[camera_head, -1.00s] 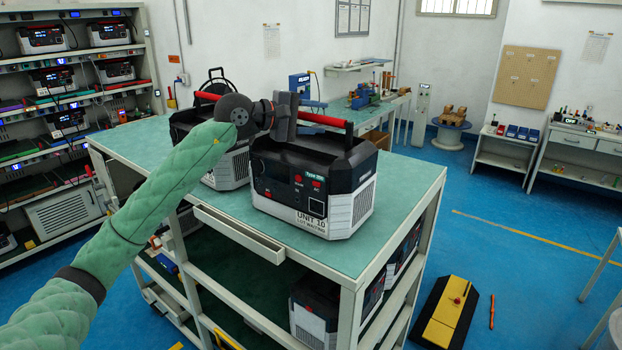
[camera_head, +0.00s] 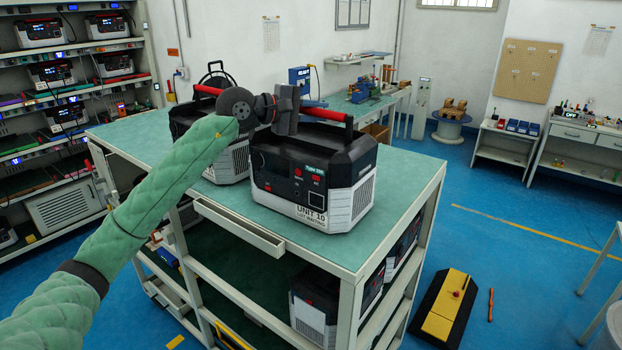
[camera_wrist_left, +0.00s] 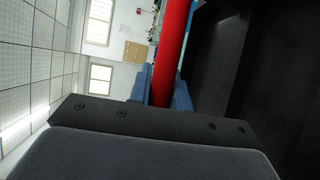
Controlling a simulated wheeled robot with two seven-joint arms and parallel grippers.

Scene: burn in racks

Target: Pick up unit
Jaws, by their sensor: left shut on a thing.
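The unit (camera_head: 312,192) is a black and white box labelled "UNIT 10" with a red top handle (camera_head: 324,114). It is upright at the front corner of the green-topped cart. My left gripper (camera_head: 287,110) is at the left part of the handle and shut on it. In the left wrist view the red handle (camera_wrist_left: 174,50) runs into the jaws, and the dark top of the unit (camera_wrist_left: 262,80) shows at the right. The fingertips are partly hidden in the head view. Whether the unit's base touches the cart top is hard to tell. My right gripper is not in view.
A second similar unit (camera_head: 228,160) stands close behind on the left of the cart top (camera_head: 134,139). More units sit on the cart's lower shelf. A rack (camera_head: 78,88) with several units is at the left. A yellow and black block (camera_head: 443,308) lies on the blue floor at right.

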